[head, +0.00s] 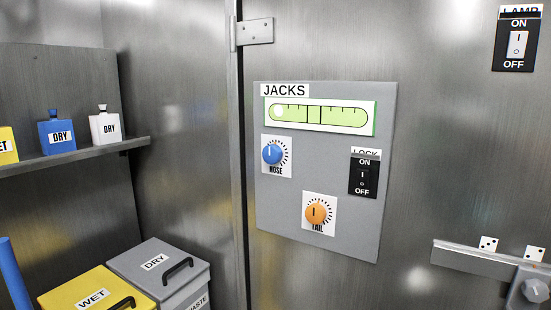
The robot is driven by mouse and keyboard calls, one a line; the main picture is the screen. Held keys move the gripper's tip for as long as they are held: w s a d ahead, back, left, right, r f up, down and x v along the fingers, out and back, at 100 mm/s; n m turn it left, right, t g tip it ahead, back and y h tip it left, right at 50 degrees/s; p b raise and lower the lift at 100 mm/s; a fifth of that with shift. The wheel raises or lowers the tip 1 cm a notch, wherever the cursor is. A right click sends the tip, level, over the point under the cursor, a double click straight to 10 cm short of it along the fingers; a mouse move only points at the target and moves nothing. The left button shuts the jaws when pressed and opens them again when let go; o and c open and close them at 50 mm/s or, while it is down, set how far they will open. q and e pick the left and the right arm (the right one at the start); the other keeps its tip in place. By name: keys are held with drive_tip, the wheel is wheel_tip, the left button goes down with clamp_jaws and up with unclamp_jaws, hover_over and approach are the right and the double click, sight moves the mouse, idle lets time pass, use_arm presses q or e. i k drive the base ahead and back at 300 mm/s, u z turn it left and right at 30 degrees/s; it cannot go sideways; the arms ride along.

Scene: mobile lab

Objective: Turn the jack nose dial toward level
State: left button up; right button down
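The JACKS panel (325,240) is a grey plate on the metal wall in the middle of the head view. At its top is a green level vial (345,117) with a pale bubble (278,111) at the far left end, left of the centre marks. The blue NOSE dial (272,153) sits at the panel's left, its pointer line near the top. The orange TAIL dial (316,212) is below it, its line also near upright. A black LOCK switch (364,177) with ON and OFF labels is on the right. Neither gripper is in view.
A LAMP switch (517,40) is at upper right, and a latch bar (485,260) juts out at lower right. On the left, a shelf (75,156) holds small bottles. Below stand a yellow WET bin (75,296) and a grey DRY bin (145,255). A blue rod (14,275) is at lower left.

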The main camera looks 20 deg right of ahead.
sight(271, 154)
drive_tip(key=k, duration=1.2)
drive_tip(key=u, duration=0.8)
drive_tip(key=i, duration=1.65)
drive_tip(key=z, duration=0.8)
